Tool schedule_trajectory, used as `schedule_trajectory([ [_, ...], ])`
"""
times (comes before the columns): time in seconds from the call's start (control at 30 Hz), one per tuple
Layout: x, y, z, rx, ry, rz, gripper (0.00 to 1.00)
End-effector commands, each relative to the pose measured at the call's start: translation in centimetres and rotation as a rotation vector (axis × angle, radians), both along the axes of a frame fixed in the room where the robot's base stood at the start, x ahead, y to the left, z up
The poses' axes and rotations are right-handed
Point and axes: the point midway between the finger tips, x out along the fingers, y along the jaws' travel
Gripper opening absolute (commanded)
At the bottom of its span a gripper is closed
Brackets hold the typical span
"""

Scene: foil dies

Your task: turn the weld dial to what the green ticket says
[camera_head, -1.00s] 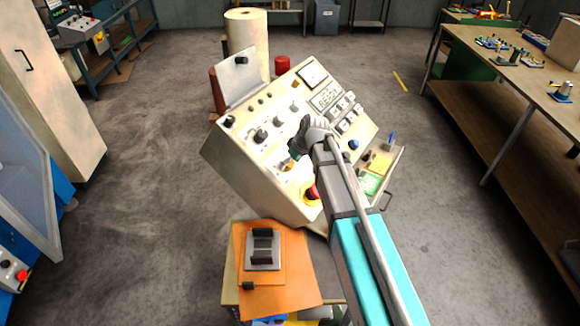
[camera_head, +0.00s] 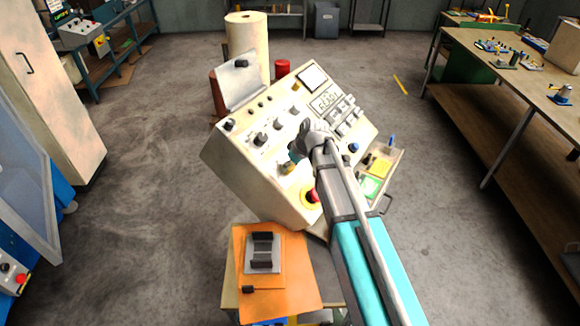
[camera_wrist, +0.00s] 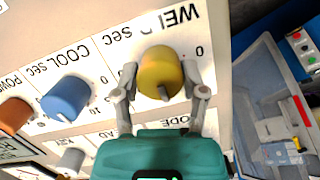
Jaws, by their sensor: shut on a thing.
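The weld dial (camera_wrist: 160,72) is a yellow knob under upside-down "WELD sec" lettering in the wrist view. Its dark pointer mark faces down in that picture. My gripper (camera_wrist: 164,90) has one finger on each side of the dial and is shut on it. In the head view my gripper (camera_head: 295,154) is at the sloping panel of the cream console (camera_head: 232,160), and my wrist covers part of that panel. The green ticket (camera_head: 371,187) lies in the tray at the console's right side. Its writing is too small to read.
Beside the weld dial are a blue "COOL sec" dial (camera_wrist: 66,98) and an orange "POWER" dial (camera_wrist: 14,114). A red stop button (camera_head: 313,195) on a yellow base sits below my gripper. A yellow ticket (camera_head: 380,166) lies near the green one.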

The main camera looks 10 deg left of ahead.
Motion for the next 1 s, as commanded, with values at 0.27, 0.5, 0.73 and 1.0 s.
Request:
schedule_trajectory([
  [0.27,-0.02,0.03,-0.03,0.021,0.039,-0.059,0.07],
  [0.5,-0.03,0.0,-0.07,0.058,0.117,-0.183,0.07],
  [0.73,-0.04,0.0,-0.09,0.108,0.216,-0.342,0.07],
  [1.0,-0.1,0.03,-0.09,0.16,0.326,-0.515,0.07],
])
